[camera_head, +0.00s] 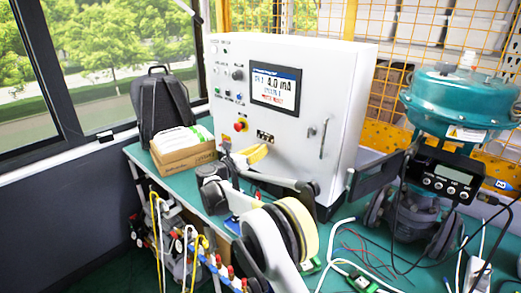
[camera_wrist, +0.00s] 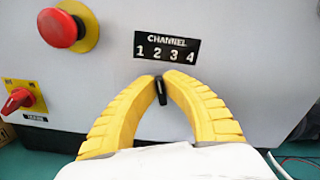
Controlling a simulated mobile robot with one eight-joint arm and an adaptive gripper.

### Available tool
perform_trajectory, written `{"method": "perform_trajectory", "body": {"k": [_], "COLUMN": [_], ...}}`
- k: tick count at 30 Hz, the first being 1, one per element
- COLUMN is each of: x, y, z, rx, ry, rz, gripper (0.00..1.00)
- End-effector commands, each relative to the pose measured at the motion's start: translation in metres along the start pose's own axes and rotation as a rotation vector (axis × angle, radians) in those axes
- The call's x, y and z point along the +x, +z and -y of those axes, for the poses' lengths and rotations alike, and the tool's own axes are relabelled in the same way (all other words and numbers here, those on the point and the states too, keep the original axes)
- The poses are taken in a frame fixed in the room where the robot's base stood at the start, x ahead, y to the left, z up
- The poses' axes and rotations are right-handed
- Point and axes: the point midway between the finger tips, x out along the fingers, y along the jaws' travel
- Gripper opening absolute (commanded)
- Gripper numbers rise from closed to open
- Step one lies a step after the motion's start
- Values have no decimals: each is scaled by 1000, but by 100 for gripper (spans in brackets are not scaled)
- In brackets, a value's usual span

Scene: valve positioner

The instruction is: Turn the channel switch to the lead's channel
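The channel switch (camera_wrist: 161,91) is a small black lever-like knob on the cabinet front, under the black CHANNEL label (camera_wrist: 167,47) numbered 1 to 4. It stands nearly upright, its top leaning slightly left, below the 2. My gripper (camera_wrist: 161,78) has its yellow fingertips closed in on both sides of the knob, with no clear gap. In the head view my gripper (camera_head: 257,153) is at the cabinet front just below the label (camera_head: 265,136) and hides the knob. The cabinet screen (camera_head: 275,88) shows a channel line and 4.0 mA. Which channel the lead has is not readable.
A red emergency button (camera_wrist: 61,28) and a red rotary switch (camera_wrist: 17,100) sit left of the knob. The cabinet (camera_head: 338,90) has a handle on its front. A teal valve actuator (camera_head: 460,97) and loose cables occupy the bench's right. A cardboard box (camera_head: 183,155) stands left.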

Motion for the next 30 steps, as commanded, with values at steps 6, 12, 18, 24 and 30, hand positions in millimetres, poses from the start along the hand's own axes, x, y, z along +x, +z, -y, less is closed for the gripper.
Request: {"method": "perform_trajectory", "body": {"k": [6,12,18,24,30], "x": [2,2,2,1,0], "y": [-2,-2,-2,-1,-1], "z": [2,2,2,1,1], "rx": [51,60,59,59,58], "ry": [-3,-3,-3,-2,-1], "rz": [-3,-3,-3,-2,-1], "gripper": [0,0,0,32,32]}}
